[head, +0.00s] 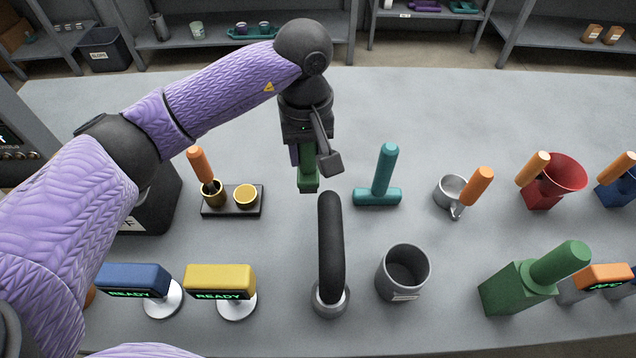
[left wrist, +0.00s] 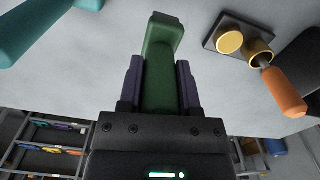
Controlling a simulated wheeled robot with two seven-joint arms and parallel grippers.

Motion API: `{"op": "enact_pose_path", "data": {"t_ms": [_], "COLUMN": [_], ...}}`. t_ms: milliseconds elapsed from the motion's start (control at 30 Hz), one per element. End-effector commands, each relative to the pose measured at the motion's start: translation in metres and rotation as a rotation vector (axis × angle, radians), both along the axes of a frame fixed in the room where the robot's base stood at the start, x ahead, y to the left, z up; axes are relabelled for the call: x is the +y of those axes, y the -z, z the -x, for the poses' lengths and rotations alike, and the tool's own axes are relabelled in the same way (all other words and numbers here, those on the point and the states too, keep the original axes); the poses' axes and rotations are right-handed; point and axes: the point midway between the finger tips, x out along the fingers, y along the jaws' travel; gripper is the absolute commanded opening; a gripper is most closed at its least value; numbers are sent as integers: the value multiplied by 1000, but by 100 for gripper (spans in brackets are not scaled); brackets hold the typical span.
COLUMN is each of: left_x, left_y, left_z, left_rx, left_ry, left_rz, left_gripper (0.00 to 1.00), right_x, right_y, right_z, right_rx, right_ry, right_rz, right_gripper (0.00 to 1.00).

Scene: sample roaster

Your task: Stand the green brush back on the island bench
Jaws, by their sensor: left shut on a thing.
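The green brush (head: 308,178) is in my left gripper (head: 303,156), over the middle of the island bench (head: 480,120). The left wrist view shows the green brush (left wrist: 160,75) between the two purple fingers of my left gripper (left wrist: 160,88), which are shut on it. The brush points down from the gripper in the head view, with a wider end farthest from the jaws. I cannot tell whether its lower end touches the bench. My right gripper is not in view.
A teal T-shaped tool (head: 381,182) stands right of the brush. A black curved spout (head: 331,245) rises in front of it, beside a grey cup (head: 404,272). A dark tray (head: 233,211) with gold cups is at left. A green block with a handle (head: 520,285) stands front right. The bench behind is clear.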

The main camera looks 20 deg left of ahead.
Motion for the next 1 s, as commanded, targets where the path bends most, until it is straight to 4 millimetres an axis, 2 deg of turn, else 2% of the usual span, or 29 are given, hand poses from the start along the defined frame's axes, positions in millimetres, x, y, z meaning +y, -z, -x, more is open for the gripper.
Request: {"op": "enact_pose_path", "data": {"t_ms": [33, 167, 333, 667, 700, 833, 1000], "left_x": [0, 0, 0, 0, 0, 0, 0], "left_y": [13, 30, 60, 63, 62, 62, 62], "left_z": [1, 0, 1, 0, 0, 0, 0], "left_rx": [3, 1, 2, -1, -1, -1, -1], "left_ry": [1, 2, 3, 4, 4, 4, 4], "left_rz": [1, 2, 1, 1, 1, 1, 1], "left_gripper": [0, 0, 0, 0, 50, 77, 78], "right_x": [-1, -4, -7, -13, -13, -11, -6], "right_y": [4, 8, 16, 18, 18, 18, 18], "right_z": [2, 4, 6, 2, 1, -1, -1], "right_rx": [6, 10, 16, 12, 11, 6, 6], "right_ry": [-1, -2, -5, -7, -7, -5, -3], "right_rz": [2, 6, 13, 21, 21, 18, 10], "right_gripper": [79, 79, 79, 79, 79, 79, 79]}}
